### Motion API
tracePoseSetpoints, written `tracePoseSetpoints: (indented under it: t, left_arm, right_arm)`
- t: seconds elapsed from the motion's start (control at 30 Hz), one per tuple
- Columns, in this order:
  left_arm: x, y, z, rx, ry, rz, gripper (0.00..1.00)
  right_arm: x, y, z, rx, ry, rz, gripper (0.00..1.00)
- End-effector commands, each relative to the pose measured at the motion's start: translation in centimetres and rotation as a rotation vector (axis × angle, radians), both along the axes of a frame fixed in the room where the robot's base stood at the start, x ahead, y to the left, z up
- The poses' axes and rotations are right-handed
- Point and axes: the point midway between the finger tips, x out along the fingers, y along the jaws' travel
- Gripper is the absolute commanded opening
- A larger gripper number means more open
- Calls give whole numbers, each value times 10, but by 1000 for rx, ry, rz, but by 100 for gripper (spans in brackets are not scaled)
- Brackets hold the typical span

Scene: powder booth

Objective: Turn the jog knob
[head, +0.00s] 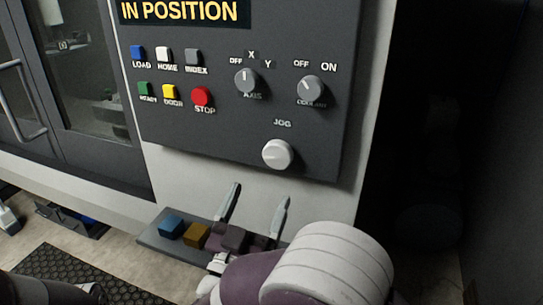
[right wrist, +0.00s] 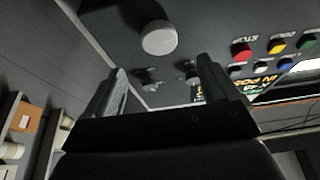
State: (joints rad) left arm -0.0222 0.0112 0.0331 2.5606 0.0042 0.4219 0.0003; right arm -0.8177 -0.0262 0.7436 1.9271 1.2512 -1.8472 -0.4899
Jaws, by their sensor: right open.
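The jog knob (head: 277,154) is a round white knob low on the dark control panel, under the word JOG. My right gripper (head: 257,197) is open and empty, just below the panel and below the knob in the head view. Its two fingers point up toward the panel and are apart from the knob. In the right wrist view the knob (right wrist: 159,38) shows above the gap between the open fingers (right wrist: 162,80). At the lower left edge of the head view, part of a gripper (head: 8,218) shows; its jaws cannot be made out.
The panel (head: 200,130) also bears an axis knob (head: 246,81), a coolant knob (head: 311,89), a red STOP button (head: 202,96) and several other buttons. A small shelf (head: 160,243) with coloured blocks sits below. A glazed door with a handle (head: 22,100) is at left.

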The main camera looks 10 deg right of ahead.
Motion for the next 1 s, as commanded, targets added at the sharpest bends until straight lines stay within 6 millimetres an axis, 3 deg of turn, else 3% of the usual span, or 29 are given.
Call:
tracePoseSetpoints:
  t: [0.1, 0.33, 0.77, 0.8, 0.93, 0.97, 1.0]
  left_arm:
    - [0, 0, 18, 0, -1, -1, 88]
    - [1, 0, 32, 0, -2, -3, 88]
    - [1, 0, 34, 0, -3, -3, 88]
    - [1, 0, 34, 0, -3, -3, 88]
    - [1, 0, 34, 0, -3, -3, 88]
    - [1, 0, 34, 0, -3, -3, 88]
    - [1, 0, 34, -1, -3, -3, 88]
  right_arm:
    - [25, -19, 19, 2, -1, -7, 88]
    - [61, -42, 34, 1, 1, -1, 88]
    - [73, -50, 37, 1, 0, 3, 88]
    - [73, -50, 37, 1, 0, 3, 82]
    - [73, -50, 37, 1, 0, 3, 39]
    - [73, -50, 37, 1, 0, 3, 32]
    - [73, -50, 37, 1, 0, 3, 32]
